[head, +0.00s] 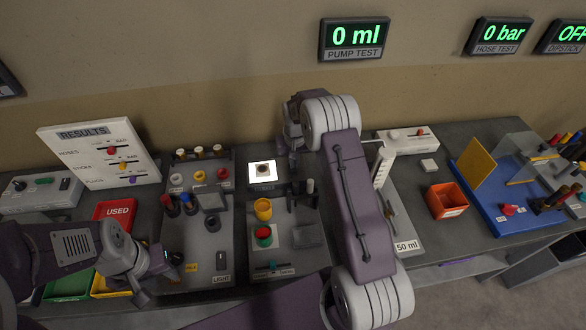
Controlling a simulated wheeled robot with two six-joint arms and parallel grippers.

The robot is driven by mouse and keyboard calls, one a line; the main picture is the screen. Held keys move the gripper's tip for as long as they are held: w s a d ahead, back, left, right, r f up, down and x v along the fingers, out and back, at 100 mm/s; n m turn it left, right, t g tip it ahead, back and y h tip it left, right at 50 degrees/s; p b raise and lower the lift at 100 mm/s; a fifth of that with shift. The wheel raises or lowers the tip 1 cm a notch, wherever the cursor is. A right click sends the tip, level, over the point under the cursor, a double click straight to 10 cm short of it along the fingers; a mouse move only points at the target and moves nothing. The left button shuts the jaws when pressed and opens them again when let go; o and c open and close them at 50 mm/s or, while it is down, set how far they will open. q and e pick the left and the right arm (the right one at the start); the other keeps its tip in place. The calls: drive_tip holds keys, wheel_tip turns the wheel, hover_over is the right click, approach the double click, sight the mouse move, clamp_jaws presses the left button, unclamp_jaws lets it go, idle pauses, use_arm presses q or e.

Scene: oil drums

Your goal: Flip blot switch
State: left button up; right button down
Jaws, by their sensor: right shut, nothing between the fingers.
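A small slider switch (272,269) with a green end and a label too small to read sits at the front of the middle dark tray. A lit white square (262,172) with a dark round blot stands at the back of that tray. Another switch (220,262) sits by the LIGHT label on the tray to the left. I cannot tell which one is the blot switch. My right gripper (292,163) is shut and empty, pointing down just right of the lit square. My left gripper (160,272) hangs low at the left tray's edge; its fingers are too unclear to judge.
A red USED bin (115,210), the RESULTS board (98,155) and an orange box (447,200) lie further out. My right arm covers the bench right of the tray.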

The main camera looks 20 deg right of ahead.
drive_tip(key=shift+f+b, duration=0.55)
drive_tip(key=shift+f, duration=0.35)
idle(0.3)
wheel_tip(320, 180, up, 7)
drive_tip(key=p, duration=0.5)
drive_tip(key=shift+p, duration=0.4)
drive_tip(key=shift+a, duration=0.1)
drive_tip(key=s+a+r+n+t+b, duration=0.15)
drive_tip(key=s+a+r, duration=0.3)
drive_tip(key=r, duration=0.55)
drive_tip(key=s+a+f+g, duration=0.1)
drive_tip(key=s+a+f, duration=0.1)
drive_tip(key=s, duration=0.8)
drive_tip(key=s+a+f+n+g, duration=0.1)
drive_tip(key=s+a+f, duration=0.1)
drive_tip(key=s, duration=0.9)
drive_tip(key=shift+s+f+y, duration=0.3)
drive_tip(key=shift+f, duration=0.1)
